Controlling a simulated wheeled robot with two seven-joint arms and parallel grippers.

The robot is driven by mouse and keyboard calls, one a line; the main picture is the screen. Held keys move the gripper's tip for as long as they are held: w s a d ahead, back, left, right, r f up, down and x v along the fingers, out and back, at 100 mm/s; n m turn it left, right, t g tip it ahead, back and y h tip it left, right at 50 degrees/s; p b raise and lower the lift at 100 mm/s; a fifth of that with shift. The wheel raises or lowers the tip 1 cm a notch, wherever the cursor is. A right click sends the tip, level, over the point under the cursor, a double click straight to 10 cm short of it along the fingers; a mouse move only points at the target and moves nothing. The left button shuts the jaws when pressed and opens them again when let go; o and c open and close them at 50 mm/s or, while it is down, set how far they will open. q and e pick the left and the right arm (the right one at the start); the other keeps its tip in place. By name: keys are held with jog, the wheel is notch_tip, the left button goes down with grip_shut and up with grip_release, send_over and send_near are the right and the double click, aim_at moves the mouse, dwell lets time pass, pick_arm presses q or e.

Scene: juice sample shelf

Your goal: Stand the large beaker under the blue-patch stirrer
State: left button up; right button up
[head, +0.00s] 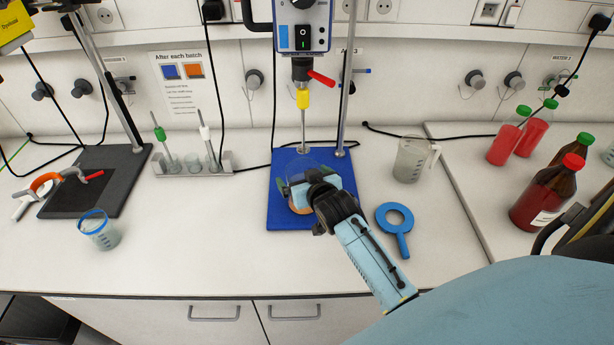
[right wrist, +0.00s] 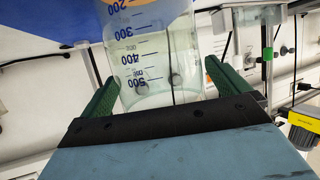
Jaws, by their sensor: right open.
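The blue-patch stirrer (head: 303,30) hangs at the back centre, its shaft with a yellow collar (head: 303,98) pointing down over a blue base plate (head: 283,222). The clear large beaker (head: 300,204) with orange contents at its bottom appears to stand on that plate, partly hidden by my right gripper (head: 313,184). In the right wrist view, the beaker (right wrist: 155,60) with its blue scale marks is between the two green fingers of the open right gripper (right wrist: 165,85). I cannot tell whether the shaft tip is inside the beaker. My left gripper is out of view.
A small blue-rimmed beaker (head: 98,230) stands left, near a dark stand base (head: 110,170). A tube rack (head: 193,166) is behind. A clear jug (head: 411,158), a blue ring tool (head: 395,222) and red bottles (head: 545,196) are right. The front left bench is clear.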

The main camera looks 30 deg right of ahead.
jog(key=v, duration=1.3)
jog(key=shift+r, duration=0.15)
jog(key=shift+s, duration=0.15)
